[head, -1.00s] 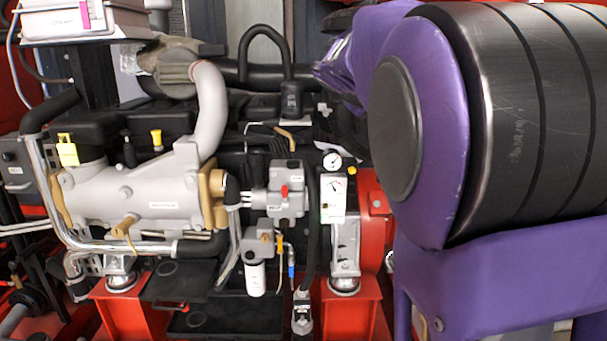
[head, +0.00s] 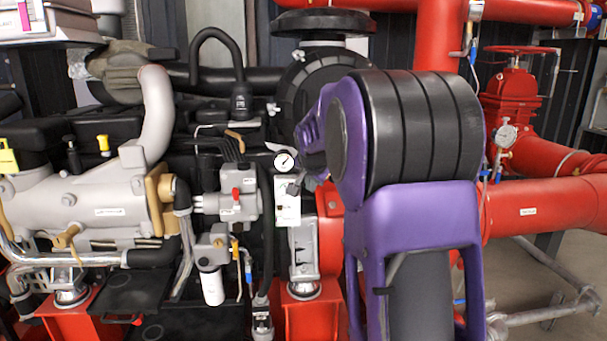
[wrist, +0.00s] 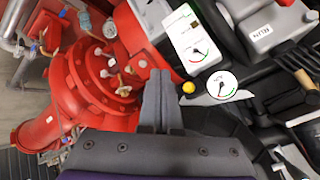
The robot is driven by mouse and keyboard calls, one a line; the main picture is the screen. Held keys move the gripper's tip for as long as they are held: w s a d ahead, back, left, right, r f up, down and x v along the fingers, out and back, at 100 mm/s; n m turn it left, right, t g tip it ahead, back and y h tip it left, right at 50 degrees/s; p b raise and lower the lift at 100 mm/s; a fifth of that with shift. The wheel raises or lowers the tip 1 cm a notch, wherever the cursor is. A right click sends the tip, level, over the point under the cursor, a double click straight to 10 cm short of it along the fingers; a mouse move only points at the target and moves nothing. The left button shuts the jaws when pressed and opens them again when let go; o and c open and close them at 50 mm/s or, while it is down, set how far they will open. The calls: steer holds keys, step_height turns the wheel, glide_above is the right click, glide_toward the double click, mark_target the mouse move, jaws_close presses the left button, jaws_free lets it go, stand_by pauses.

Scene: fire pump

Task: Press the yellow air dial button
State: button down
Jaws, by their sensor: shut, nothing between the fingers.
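The yellow air dial button (wrist: 188,87) is a small round knob beside the round white dial (wrist: 222,86) in the wrist view. The dial also shows in the head view (head: 284,161), above a white gauge panel (head: 287,213); there I cannot make out the button, and my gripper covers that area. My gripper (wrist: 160,74) is shut and empty. In the wrist view its fingertips appear just left of the button, with a small gap in the picture; I cannot tell the depth between them. In the head view my gripper (head: 297,186) overlaps the panel's upper right.
The white panel with its meter (wrist: 194,45) lies just beyond the fingertips. Red pump piping (wrist: 95,80) is on the left in the wrist view. A grey box with a red lever (head: 238,192) and engine parts crowd the left of the head view.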

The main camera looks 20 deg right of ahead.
steer(key=w+d+p, duration=0.2)
steer(key=w+p, duration=0.3)
steer(key=w, duration=0.3)
steer(key=shift+w+d, duration=0.25)
stand_by(2.1)
steer(key=shift+w+d, duration=0.1)
steer(key=shift+w, duration=0.3)
